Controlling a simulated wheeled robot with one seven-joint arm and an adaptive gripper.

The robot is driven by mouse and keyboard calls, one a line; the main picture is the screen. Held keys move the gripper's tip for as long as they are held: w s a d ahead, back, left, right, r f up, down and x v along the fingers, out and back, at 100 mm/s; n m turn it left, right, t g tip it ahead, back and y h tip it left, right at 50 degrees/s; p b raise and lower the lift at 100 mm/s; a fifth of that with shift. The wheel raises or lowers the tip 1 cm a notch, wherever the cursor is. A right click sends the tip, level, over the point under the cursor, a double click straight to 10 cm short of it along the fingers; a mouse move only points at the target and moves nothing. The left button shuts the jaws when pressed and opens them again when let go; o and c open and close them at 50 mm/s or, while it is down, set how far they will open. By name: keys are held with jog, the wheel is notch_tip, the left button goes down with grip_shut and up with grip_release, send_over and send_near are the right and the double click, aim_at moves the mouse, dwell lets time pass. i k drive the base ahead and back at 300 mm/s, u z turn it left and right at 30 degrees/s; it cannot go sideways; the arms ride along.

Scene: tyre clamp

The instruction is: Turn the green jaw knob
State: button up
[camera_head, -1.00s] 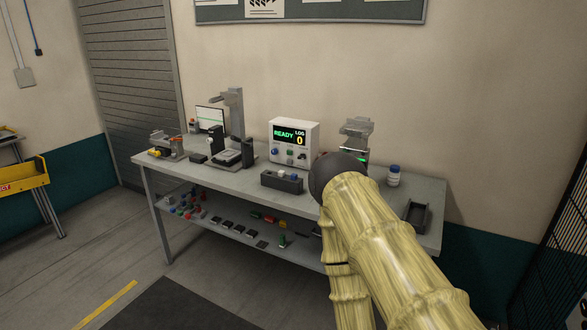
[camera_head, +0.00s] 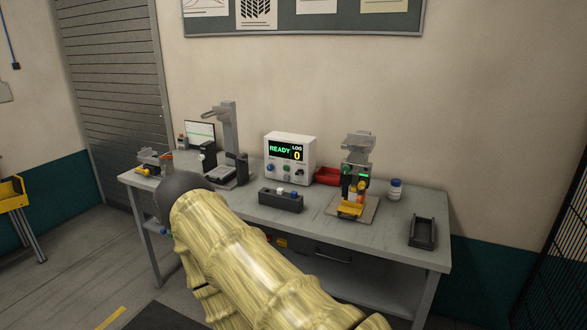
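A clamp fixture (camera_head: 358,158) stands on the right part of the bench, with a grey upper part, a yellow lower part and small green details on its front. At this size I cannot tell for sure which green part is the jaw knob. A white control box (camera_head: 290,157) reads READY and LOG 0, and it has small coloured controls, one of them green. My yellowish arm crosses the lower middle and ends in a dark rounded joint at the bench's left part, away from the clamp fixture. My gripper does not show.
A grey stand (camera_head: 230,145) is at left. My arm hides much of the lower shelf.

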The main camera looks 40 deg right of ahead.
aim_at(346, 170)
jog(key=u, duration=0.2)
jog(key=i, duration=0.6)
jog(key=z, duration=0.7)
jog(key=i, duration=0.65)
jog(key=z, duration=0.75)
